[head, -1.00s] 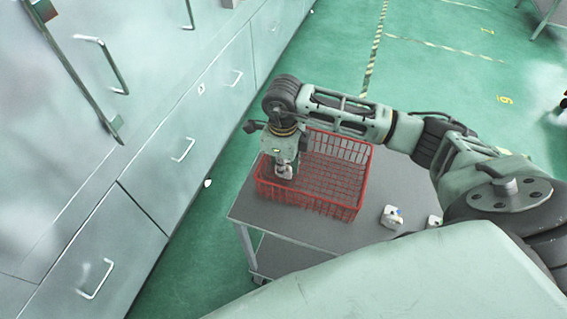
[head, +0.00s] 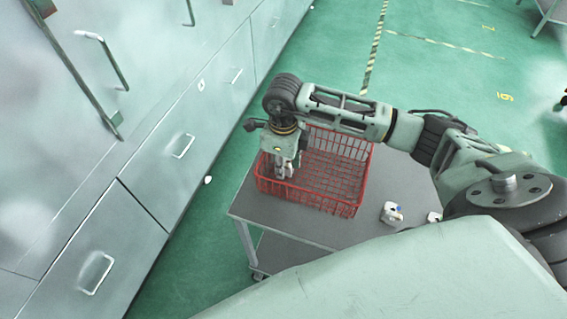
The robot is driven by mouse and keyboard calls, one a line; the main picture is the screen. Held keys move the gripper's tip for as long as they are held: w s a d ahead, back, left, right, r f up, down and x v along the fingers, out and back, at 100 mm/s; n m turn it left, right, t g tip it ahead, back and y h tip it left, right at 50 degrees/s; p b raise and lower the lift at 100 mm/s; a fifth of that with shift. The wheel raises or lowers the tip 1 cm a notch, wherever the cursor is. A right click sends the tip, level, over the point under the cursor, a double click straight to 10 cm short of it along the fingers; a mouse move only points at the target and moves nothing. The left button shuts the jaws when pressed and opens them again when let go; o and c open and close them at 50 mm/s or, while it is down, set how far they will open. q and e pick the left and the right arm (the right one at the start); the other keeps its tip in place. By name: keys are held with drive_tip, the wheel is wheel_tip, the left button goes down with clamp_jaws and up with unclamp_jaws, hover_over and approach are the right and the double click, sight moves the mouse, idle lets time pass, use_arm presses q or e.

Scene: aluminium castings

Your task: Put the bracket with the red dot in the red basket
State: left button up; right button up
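The red basket (head: 335,196) stands on a grey cart. My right gripper (head: 285,170) points down into its left end, and its fingers look apart. A small light grey piece, perhaps a bracket, shows low at the fingertips; the basket wires partly hide it and no red dot is visible on it. A small pale casting (head: 392,213) with a dark blue mark lies on the cart right of the basket. Another pale casting (head: 434,217) lies further right, partly cut off by my body. My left gripper is not in view.
The grey cart top (head: 310,230) is bare in front of the basket. Grey cabinets with drawers (head: 150,150) run along the left. Green floor with striped tape lies behind the cart.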

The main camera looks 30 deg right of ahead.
drive_tip(key=shift+r, duration=0.4)
wheel_tip(320, 180, up, 11)
drive_tip(key=b, duration=0.3)
drive_tip(key=shift+r, duration=0.2)
drive_tip(key=shift+s+a+f, duration=0.1)
